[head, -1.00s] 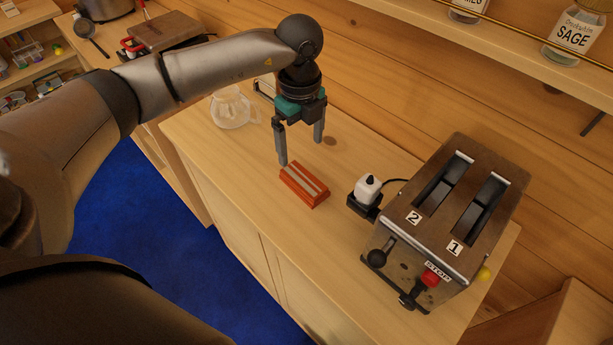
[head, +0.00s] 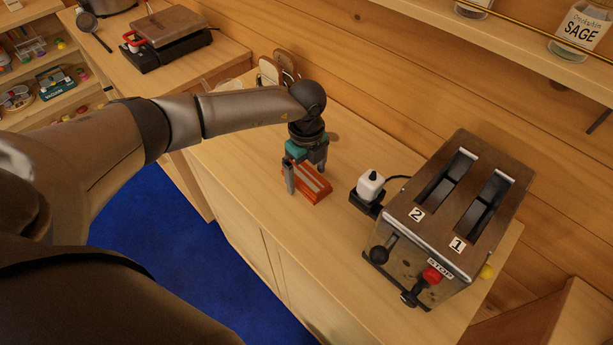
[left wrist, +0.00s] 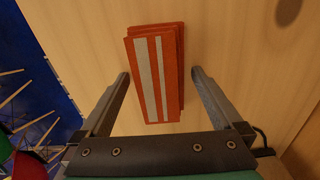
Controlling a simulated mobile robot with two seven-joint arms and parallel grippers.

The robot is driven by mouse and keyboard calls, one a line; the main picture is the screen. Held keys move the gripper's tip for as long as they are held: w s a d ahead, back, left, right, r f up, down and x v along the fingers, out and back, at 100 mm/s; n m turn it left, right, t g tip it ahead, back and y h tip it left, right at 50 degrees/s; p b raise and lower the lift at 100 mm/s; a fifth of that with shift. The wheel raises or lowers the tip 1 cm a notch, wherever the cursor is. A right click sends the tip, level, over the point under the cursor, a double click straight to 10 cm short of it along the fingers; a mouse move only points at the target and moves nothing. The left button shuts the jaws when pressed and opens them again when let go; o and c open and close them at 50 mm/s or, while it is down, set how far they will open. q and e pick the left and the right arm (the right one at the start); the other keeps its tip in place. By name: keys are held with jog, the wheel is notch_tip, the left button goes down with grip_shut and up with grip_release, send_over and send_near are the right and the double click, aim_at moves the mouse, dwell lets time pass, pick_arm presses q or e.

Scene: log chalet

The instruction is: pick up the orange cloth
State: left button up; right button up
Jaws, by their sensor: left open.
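The orange cloth (head: 312,187) lies folded on the wooden counter, with pale stripes along it. In the left wrist view the cloth (left wrist: 171,72) lies just ahead of the fingers, its near end reaching between them. My left gripper (head: 307,178) is open and points down right over the cloth; its fingers stand on either side of it. In the left wrist view my left gripper (left wrist: 160,74) holds nothing, and gaps show between each finger and the cloth. My right gripper is in neither view.
A toaster (head: 440,225) with two slots stands on the counter to the right. A white-topped plug (head: 370,186) sits between it and the cloth. The log wall (head: 380,75) rises behind. The counter in front of the cloth is clear.

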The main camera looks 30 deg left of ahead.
aim_at(307, 173)
pick_arm(q)
jog(key=shift+c, duration=0.2)
jog(key=c, duration=1.2)
jog(key=shift+r, duration=0.1)
notch_tip(307, 173, up, 20)
jog(key=shift+p, duration=0.35)
jog(key=o, duration=0.7)
jog(key=c, duration=0.6)
